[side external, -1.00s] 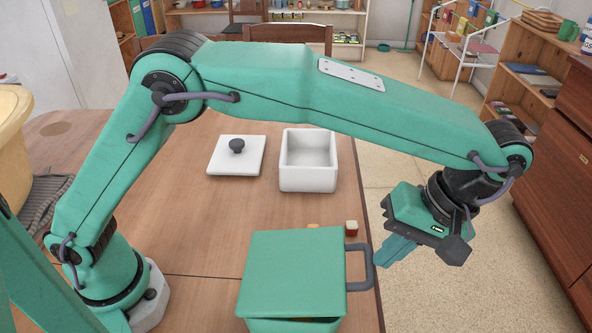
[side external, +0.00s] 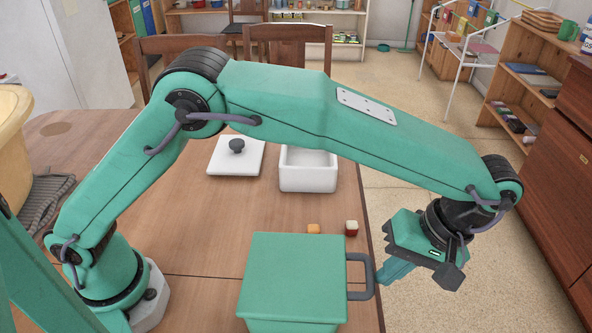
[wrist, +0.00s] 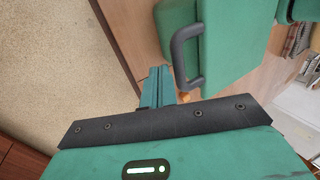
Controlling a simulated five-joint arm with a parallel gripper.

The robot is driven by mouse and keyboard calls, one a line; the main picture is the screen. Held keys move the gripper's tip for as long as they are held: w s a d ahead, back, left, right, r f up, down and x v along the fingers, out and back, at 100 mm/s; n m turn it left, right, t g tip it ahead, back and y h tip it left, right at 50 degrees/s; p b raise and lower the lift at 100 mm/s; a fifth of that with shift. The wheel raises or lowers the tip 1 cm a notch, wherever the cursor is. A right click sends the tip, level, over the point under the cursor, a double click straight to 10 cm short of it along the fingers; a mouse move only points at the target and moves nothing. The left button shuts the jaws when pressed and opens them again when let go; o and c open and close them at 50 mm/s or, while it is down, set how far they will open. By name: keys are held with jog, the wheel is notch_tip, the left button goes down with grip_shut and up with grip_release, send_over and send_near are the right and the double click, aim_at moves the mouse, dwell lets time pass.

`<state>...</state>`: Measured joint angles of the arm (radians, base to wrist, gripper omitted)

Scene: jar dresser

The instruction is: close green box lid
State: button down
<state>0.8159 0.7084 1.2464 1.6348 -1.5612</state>
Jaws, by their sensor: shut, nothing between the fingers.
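The green box (side external: 290,326) stands at the front edge of the table, with its green lid (side external: 292,275) lying over it. No gap shows between lid and box in the side view. A dark grey handle (side external: 362,277) sticks out from the lid's right side; it also shows in the wrist view (wrist: 184,58). My gripper (side external: 384,279) is just right of the handle, its fingers shut and empty. In the wrist view the fingertips (wrist: 157,78) are beside the handle; whether they touch it I cannot tell. The inside of the box is hidden.
The table's right edge runs under my gripper, with floor beyond.

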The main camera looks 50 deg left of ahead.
jog(key=shift+r, duration=0.1)
jog(key=v, duration=0.7)
jog(key=shift+r, duration=0.25)
jog(key=shift+w+d, duration=0.1)
jog(key=shift+d, duration=0.05)
jog(key=shift+r, duration=0.15)
notch_tip(320, 180, up, 8)
jog(key=t+h, duration=0.5)
send_over(369, 274)
jog(key=s+a, duration=0.1)
jog(key=a, duration=0.1)
jog(key=shift+s+a+r+h, duration=0.2)
jog(key=shift+s, duration=0.2)
jog(key=shift+s+a+r+h, duration=0.2)
jog(key=shift+s, duration=0.15)
jog(key=shift+f, duration=0.15)
jog(key=x, duration=1.3)
jog(key=shift+w+f, duration=0.25)
jog(key=shift+f, duration=0.1)
